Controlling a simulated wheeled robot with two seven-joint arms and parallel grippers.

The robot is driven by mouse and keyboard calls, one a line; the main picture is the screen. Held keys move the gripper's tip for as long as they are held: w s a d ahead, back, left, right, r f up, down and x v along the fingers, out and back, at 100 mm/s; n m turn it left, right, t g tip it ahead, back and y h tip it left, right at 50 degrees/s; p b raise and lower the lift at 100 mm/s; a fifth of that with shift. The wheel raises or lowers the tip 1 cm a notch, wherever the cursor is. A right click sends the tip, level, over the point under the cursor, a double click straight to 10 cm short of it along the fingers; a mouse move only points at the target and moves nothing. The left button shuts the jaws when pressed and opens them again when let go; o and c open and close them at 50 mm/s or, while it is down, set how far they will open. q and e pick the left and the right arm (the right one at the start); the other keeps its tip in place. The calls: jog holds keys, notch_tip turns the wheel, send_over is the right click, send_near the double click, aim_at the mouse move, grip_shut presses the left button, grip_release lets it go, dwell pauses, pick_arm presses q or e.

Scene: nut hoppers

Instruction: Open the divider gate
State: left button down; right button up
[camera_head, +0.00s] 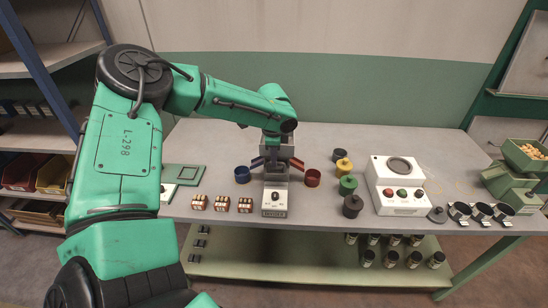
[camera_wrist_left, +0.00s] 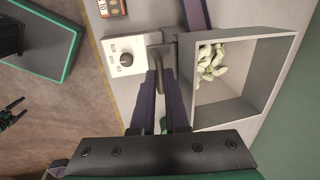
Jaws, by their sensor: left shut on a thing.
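The nut hopper unit stands mid-table in the head view, with a white control box (camera_head: 274,199) in front and a blue and a red chute (camera_head: 297,163) at its sides. The wrist view shows its grey open hopper (camera_wrist_left: 277,72) holding pale nuts (camera_wrist_left: 210,62), and the control box (camera_wrist_left: 124,57) with a dark knob. My left gripper (camera_head: 272,151) reaches down over the unit. In the wrist view its fingers (camera_wrist_left: 161,72) are shut on the grey divider gate's handle beside the hopper. The fingers hide most of the gate, and I cannot tell how far it is open.
A blue cup (camera_head: 242,174) and a red cup (camera_head: 312,177) stand beside the unit. Small boxes (camera_head: 221,204) lie left of it. Black, green and yellow knobbed weights (camera_head: 348,184) and a white scale (camera_head: 400,188) stand to the right. Some bare table lies behind them.

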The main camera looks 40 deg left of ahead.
dwell(0.9)
pick_arm(q)
jog(key=s+d, duration=0.2)
jog(key=s, duration=0.1)
jog(key=shift+d+p, duration=0.15)
jog(key=shift+p, duration=0.15)
jog(key=c, duration=1.2)
grip_release()
jog(key=shift+r, duration=0.1)
